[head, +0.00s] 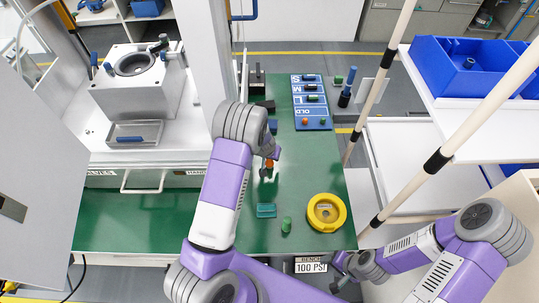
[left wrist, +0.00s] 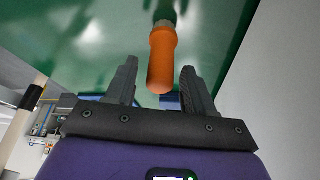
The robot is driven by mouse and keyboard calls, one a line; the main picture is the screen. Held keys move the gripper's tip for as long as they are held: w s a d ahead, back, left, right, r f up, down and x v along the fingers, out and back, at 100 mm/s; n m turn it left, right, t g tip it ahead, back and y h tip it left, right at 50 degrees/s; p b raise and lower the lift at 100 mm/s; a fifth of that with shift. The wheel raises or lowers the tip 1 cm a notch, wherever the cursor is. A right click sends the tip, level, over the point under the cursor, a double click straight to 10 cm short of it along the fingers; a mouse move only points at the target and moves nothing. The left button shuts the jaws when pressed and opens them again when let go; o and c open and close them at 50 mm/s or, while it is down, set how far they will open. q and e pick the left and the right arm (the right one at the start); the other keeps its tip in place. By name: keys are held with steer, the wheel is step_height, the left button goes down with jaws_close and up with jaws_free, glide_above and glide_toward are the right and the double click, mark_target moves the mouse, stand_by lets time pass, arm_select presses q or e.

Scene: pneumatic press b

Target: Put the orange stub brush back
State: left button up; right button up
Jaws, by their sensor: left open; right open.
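My left gripper (left wrist: 156,82) is open, with a dark finger on each side of the brush's near end and a visible gap on both sides. In the head view my left arm hides most of this gripper. My right gripper (head: 343,274) is open and empty at the bottom right, beyond the bench's front edge.
A labelled blue board (head: 312,88) holds dark pieces at the back. A yellow ring (head: 327,212), a green cylinder (head: 286,225) and a teal block (head: 266,210) stand near the front. The white press (head: 140,85) is left; a shelf with a blue bin (head: 440,75) is right.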

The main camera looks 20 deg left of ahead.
arm_select(q)
steer(key=p+v, duration=0.2)
steer(key=v, duration=0.5)
steer(key=shift+r, duration=0.3)
steer(key=shift+s, duration=0.2)
